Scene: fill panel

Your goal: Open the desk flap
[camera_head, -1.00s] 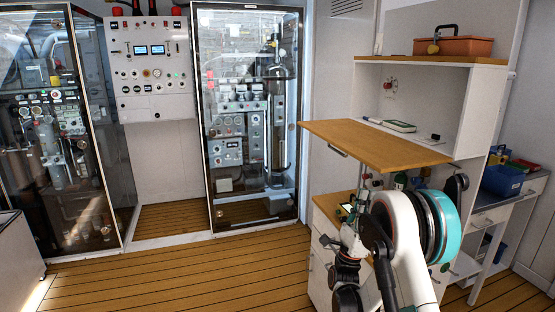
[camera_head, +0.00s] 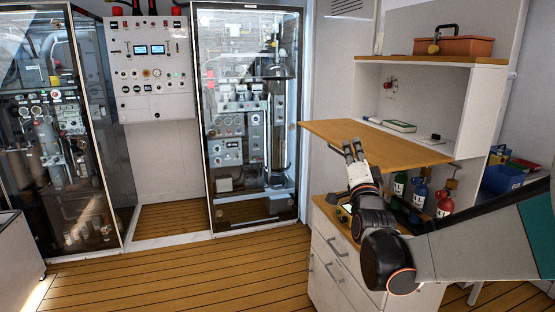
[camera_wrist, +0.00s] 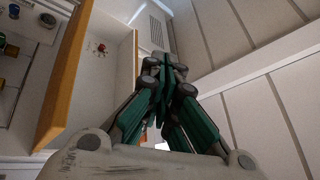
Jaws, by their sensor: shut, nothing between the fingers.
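The desk flap (camera_head: 378,144) is a wooden board folded out level from the white cabinet, at the middle right of the head view. Its wooden edge also shows in the wrist view (camera_wrist: 66,85), running up the left side. My gripper (camera_head: 353,145) is at the flap's front edge in the head view, fingers pointing up. In the wrist view my gripper (camera_wrist: 167,62) has its fingers together, with nothing between them, to the right of the flap edge. I cannot tell whether the fingers touch the flap.
A book (camera_head: 399,126) lies in the cabinet compartment behind the flap. An orange toolbox (camera_head: 454,46) sits on top. Several small bottles (camera_head: 420,192) stand below the flap, above drawers (camera_head: 333,260). Open wooden floor (camera_head: 190,275) lies to the left.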

